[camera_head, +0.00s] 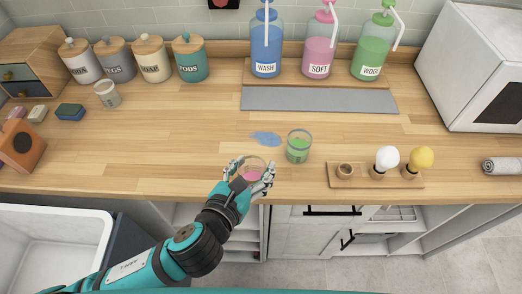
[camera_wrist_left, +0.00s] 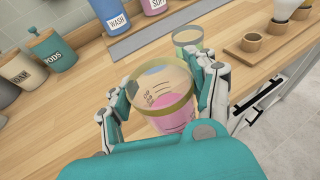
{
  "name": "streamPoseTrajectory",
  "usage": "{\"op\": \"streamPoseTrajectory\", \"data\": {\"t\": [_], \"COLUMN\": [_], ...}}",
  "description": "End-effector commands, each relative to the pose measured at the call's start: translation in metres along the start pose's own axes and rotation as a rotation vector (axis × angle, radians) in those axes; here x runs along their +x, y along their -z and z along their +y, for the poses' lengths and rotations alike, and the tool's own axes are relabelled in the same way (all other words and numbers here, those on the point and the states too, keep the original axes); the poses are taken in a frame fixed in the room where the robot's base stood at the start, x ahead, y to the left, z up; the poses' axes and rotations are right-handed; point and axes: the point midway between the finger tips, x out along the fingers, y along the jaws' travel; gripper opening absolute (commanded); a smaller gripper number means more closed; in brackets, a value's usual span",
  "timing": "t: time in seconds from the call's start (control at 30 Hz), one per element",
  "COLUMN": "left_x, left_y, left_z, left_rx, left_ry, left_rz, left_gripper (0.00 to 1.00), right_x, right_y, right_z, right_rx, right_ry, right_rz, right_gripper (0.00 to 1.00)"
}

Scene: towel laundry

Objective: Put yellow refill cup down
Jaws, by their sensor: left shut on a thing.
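My left gripper (camera_head: 250,174) is shut on a clear cup (camera_head: 252,167) with pink liquid in the bottom. In the left wrist view the cup (camera_wrist_left: 163,92) shows a yellowish rim band and dark markings on its wall. My left gripper's fingers (camera_wrist_left: 160,98) close on it from both sides. The cup is upright or nearly so at the counter's front edge; I cannot tell whether its base touches the wood. A second clear cup (camera_head: 299,146) with green liquid stands on the wooden counter (camera_head: 190,140), just right of the held cup. My right gripper is not in view.
A blue spill (camera_head: 265,138) lies behind the held cup. A wooden holder (camera_head: 375,182) with a white and a yellow bulb-shaped item stands at right. A grey mat (camera_head: 320,99) lies before three pump bottles. The counter left of the cup is clear. A sink (camera_head: 55,240) is at lower left.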

Motion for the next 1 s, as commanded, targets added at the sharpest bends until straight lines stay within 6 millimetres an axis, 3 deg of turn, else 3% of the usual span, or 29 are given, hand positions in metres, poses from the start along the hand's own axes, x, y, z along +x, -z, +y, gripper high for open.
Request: {"op": "streamPoseTrajectory", "data": {"t": [0.13,0.3,0.8,1.0], "left_x": [-0.004,0.000,0.103,0.122], "left_y": [0.001,0.001,-0.023,-0.025], "left_z": [-0.036,-0.050,0.011,0.022], "left_rx": [0.024,0.041,0.040,0.040], "left_ry": [0.079,0.116,0.116,0.118], "left_rz": [-0.008,-0.014,-0.014,-0.014], "left_gripper": [0.33,0.33,0.33,0.33], "right_x": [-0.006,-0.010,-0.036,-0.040], "right_y": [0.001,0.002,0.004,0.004], "right_z": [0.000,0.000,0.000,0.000], "right_rx": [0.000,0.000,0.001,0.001], "right_ry": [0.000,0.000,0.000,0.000], "right_rz": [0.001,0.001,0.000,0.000], "right_gripper": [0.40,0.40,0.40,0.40]}}
